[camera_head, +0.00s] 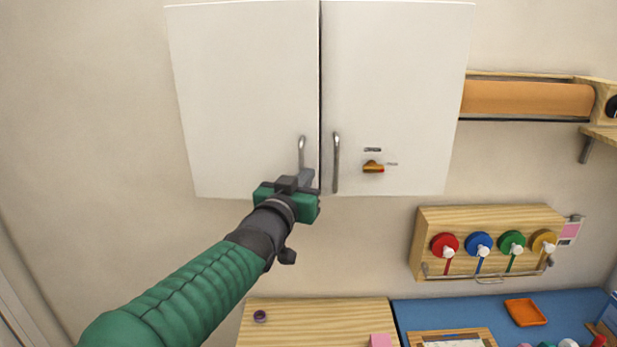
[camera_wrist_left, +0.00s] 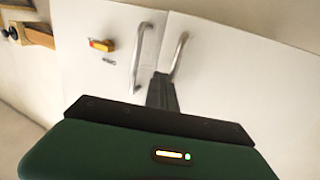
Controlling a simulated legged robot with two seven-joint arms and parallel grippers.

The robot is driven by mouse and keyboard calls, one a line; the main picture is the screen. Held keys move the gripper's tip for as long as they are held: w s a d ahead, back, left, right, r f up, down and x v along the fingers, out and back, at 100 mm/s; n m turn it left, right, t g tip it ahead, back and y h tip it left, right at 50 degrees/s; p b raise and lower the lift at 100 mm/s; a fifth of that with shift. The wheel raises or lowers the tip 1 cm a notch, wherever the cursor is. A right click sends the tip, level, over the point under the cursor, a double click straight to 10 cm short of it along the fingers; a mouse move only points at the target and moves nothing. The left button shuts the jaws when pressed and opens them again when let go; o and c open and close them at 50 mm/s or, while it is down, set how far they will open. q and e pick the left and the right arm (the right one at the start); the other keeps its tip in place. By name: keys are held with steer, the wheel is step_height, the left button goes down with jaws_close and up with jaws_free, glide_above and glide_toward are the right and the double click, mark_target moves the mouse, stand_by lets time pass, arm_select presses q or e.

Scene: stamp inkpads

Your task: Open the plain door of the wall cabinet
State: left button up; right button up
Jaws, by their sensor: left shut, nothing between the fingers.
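The wall cabinet has two white doors, both looking closed, with a thin dark seam between them. The plain door (camera_head: 245,90) is on the left in the head view and carries a vertical metal bar handle (camera_head: 302,150). The wrist view shows this handle (camera_wrist_left: 180,57) too, right of the fingers. The other door (camera_head: 395,80) has its own bar handle (camera_head: 336,160) and an orange-red latch (camera_head: 373,167). My left gripper (camera_head: 307,177) is shut and empty at the lower end of the plain door's handle. I cannot tell whether its fingers (camera_wrist_left: 162,88) touch the handle. My right gripper is out of view.
A wooden rack with several coloured round stamps (camera_head: 490,243) hangs at the lower right. A paper roll (camera_head: 525,97) is on the wall at right. Below are a wooden surface (camera_head: 300,325) and a blue mat (camera_head: 460,312). The wall left of the cabinet is clear.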

arm_select(q)
steer(key=shift+o, duration=0.3)
steer(key=shift+s+a+f+b, duration=0.25)
steer(key=shift+s+a+b, duration=0.2)
steer(key=shift+a+b, duration=0.2)
steer(key=b+v, duration=1.8)
steer(key=b, duration=0.2)
steer(key=shift+a+r+b, duration=0.2)
steer(key=shift+r+b, duration=0.05)
steer(key=shift+b, duration=0.1)
stand_by(0.4)
